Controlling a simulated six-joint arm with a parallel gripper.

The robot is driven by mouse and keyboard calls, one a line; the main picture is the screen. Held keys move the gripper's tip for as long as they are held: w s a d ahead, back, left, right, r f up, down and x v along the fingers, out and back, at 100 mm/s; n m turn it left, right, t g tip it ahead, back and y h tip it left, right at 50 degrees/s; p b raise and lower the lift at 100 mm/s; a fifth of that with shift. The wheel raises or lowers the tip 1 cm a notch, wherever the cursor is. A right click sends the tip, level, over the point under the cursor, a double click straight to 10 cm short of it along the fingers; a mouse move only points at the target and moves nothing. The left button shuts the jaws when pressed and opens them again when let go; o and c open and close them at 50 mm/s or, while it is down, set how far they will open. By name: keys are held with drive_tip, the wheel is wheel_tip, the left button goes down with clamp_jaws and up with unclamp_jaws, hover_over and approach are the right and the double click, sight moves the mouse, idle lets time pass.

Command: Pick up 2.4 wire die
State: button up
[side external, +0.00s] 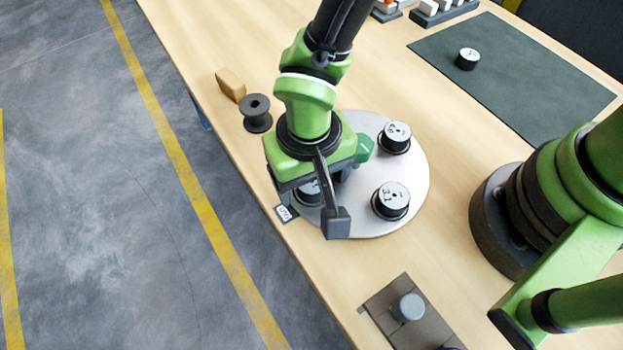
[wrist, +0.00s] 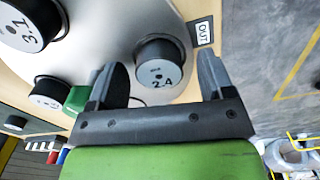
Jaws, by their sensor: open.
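The 2.4 wire die (wrist: 158,66) is a dark cylinder with a light grey top marked 2.4. It sits on a round silver plate (side external: 415,205), close to a small sign reading OUT (wrist: 203,33). In the wrist view, my gripper (wrist: 160,75) is open, with one finger on each side of the die and a visible gap to it. In the side view, my gripper (side external: 335,205) is over the plate's left part and hides most of the die (side external: 308,192). I cannot tell how far the fingers are above the plate.
The 3.1 die (side external: 391,200) and another die (side external: 395,137) share the plate. A black spool (side external: 256,112) and a tan block (side external: 230,84) lie beyond it. One die (side external: 467,58) stands on a dark green mat (side external: 540,85). A brown pad with a grey knob (side external: 408,307) is in front.

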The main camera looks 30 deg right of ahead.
drive_tip(key=c, duration=1.2)
drive_tip(key=shift+o, duration=0.2)
